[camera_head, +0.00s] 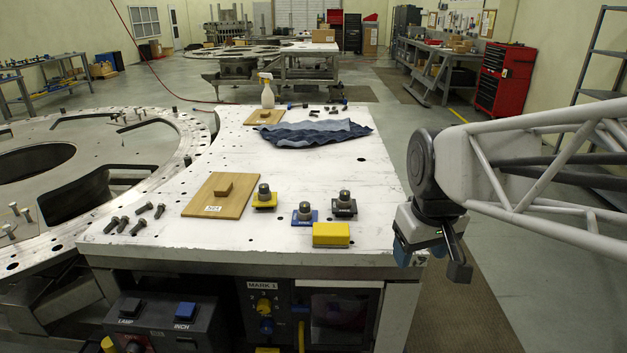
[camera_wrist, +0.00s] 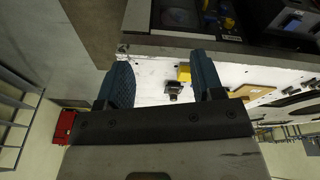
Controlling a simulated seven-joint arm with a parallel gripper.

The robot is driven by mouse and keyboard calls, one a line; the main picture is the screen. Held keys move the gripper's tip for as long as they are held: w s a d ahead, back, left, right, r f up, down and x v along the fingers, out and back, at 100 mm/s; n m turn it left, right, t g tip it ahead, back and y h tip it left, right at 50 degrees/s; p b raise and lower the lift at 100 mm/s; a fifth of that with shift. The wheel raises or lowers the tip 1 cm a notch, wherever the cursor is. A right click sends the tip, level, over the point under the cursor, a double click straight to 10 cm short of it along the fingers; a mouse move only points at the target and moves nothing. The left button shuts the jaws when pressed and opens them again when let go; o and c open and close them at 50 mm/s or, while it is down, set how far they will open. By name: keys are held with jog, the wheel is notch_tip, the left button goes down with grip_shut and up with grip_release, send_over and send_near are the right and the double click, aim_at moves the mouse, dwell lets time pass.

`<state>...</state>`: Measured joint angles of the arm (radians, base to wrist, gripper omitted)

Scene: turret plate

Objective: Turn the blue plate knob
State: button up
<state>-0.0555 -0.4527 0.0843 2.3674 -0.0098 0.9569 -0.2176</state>
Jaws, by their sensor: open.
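The blue-plate knob (camera_head: 304,213) stands upright on the white table top, a dark round knob with a grey top on a blue base. A similar knob on a yellow base (camera_head: 264,197) is to its left, and one on a black base (camera_head: 344,204) to its right. My gripper (camera_head: 407,250) hangs past the table's right edge, apart from all the knobs. In the wrist view my gripper (camera_wrist: 163,78) is open and empty; the black-base knob (camera_wrist: 174,90) shows between its blue fingers. The blue-plate knob cannot be made out there; the right finger may hide it.
A yellow box (camera_head: 331,235) lies in front of the knobs. A wooden board (camera_head: 230,203) and loose bolts (camera_head: 131,219) lie to the left. A blue cloth (camera_head: 313,133) and spray bottle (camera_head: 267,92) are farther back. A control panel (camera_head: 275,310) is below the table's front edge.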

jog(key=w+a+r+n, duration=0.1)
jog(key=w+a+n, duration=0.25)
jog(key=w, duration=0.65)
jog(key=n+g, duration=0.2)
jog(key=n, duration=0.7)
send_over(304, 204)
jog(key=f, duration=0.5)
jog(key=d+f, duration=0.1)
jog(key=f, duration=0.2)
jog(key=shift+s+f, duration=0.35)
jog(key=shift+s, duration=0.05)
jog(key=shift+w+a+f+n, duration=0.3)
jog(key=shift+w+a, duration=0.1)
jog(key=shift+a, duration=0.1)
jog(key=shift+f, duration=0.15)
jog(key=shift+f, duration=3.75)
